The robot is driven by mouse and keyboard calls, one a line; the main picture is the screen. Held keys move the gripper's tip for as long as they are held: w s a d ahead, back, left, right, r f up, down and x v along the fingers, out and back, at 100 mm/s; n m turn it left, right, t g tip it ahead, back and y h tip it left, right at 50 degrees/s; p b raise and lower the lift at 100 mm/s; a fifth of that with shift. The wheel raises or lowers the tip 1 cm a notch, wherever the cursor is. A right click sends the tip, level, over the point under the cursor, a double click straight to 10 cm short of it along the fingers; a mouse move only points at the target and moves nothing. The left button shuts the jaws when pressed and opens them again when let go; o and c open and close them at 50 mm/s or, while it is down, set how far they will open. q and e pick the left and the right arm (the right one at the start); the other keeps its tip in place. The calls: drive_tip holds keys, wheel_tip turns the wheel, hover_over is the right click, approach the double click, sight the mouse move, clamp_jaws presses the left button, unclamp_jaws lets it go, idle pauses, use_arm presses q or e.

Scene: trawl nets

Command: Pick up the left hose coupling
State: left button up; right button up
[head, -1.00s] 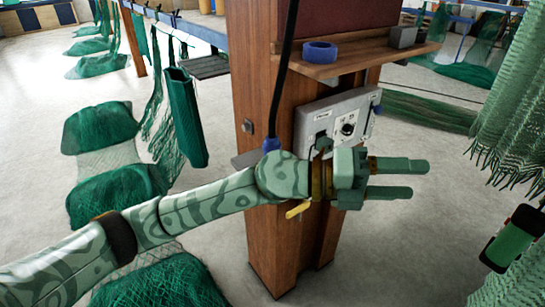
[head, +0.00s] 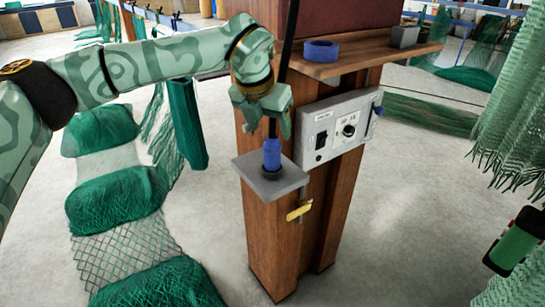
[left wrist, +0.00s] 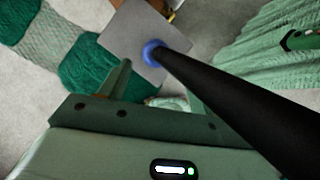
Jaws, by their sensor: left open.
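The hose coupling (head: 272,154) is a blue sleeve at the lower end of a black hose. It stands upright on a grey plate (head: 287,184) fixed to the side of a wooden post. My left gripper (head: 267,122) points down just above the coupling, open, with its fingers around hose height. In the left wrist view the blue coupling (left wrist: 152,52) shows beyond the open left gripper (left wrist: 157,80), and the black hose (left wrist: 225,105) crosses in front of the right finger. Contact between fingers and hose cannot be made out. My right gripper is not in view.
A grey control panel (head: 338,128) with a switch and dial is close right of the coupling. A shelf (head: 350,62) above it holds a blue ring (head: 321,51). A yellow lever (head: 300,210) sits below the plate. Green nets (head: 118,198) lie left on the floor.

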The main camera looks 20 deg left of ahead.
sight(273, 139)
use_arm(q)
drive_tip(key=x, duration=0.5)
drive_tip(key=shift+w+f+b, duration=0.1)
drive_tip(key=shift+f+b, duration=0.15)
drive_tip(key=shift+b, duration=0.1)
drive_tip(key=x, duration=0.3)
drive_tip(key=b+x, duration=0.1)
drive_tip(key=x, duration=0.1)
drive_tip(key=shift+a+f, duration=0.25)
drive_tip(key=shift+a, duration=0.1)
drive_tip(key=shift+r, duration=0.1)
drive_tip(key=shift+c, duration=1.2)
drive_tip(key=c, duration=1.1)
drive_tip(key=shift+r, duration=0.45)
wheel_tip(273, 139, up, 3)
drive_tip(key=shift+f+p, duration=0.2)
drive_tip(key=shift+p, duration=0.15)
drive_tip(key=s+r, duration=0.3)
drive_tip(key=s, duration=0.1)
drive_tip(key=s+r+p, duration=0.1)
drive_tip(key=s+r, duration=0.2)
drive_tip(key=s, duration=0.2)
drive_tip(key=s+r, duration=0.3)
drive_tip(key=s, duration=0.2)
drive_tip(key=shift+a+r+p, duration=0.3)
drive_tip(key=shift+a+p, duration=0.1)
